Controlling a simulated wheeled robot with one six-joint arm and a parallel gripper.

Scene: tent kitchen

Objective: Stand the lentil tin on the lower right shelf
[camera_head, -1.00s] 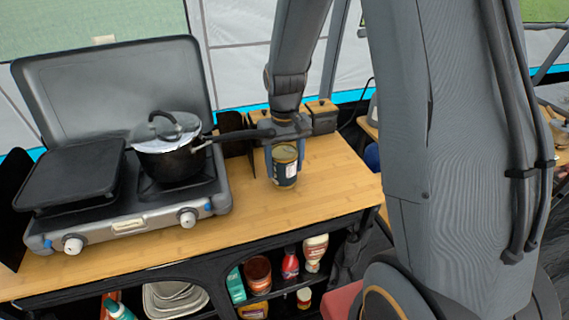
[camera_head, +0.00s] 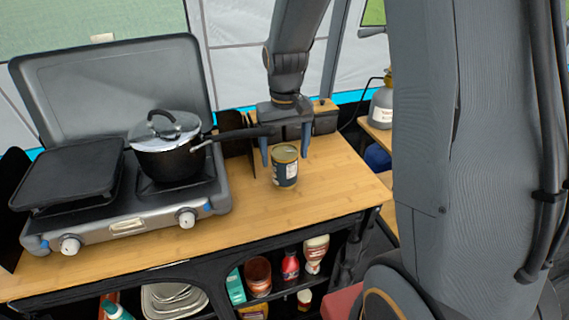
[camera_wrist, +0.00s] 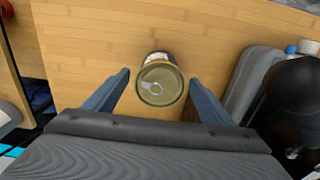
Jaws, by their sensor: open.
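The lentil tin (camera_head: 285,170), dark with a pale label and a gold lid, stands upright on the wooden worktop (camera_head: 245,215), right of the stove. In the wrist view its ring-pull lid (camera_wrist: 160,84) lies between and just beyond the fingertips. My gripper (camera_head: 286,155) is open and points down behind and above the tin, with a finger to either side. Neither finger visibly touches it in the wrist view (camera_wrist: 160,80). The lower shelves (camera_head: 270,300) under the worktop show bottles, a jar and a carton; their lower part is cut off.
A camping stove (camera_head: 125,200) with a lidded pot (camera_head: 168,150) stands left of the tin; the pot handle reaches towards my gripper. Dark boxes (camera_head: 325,118) stand behind. The worktop in front of the tin is clear.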

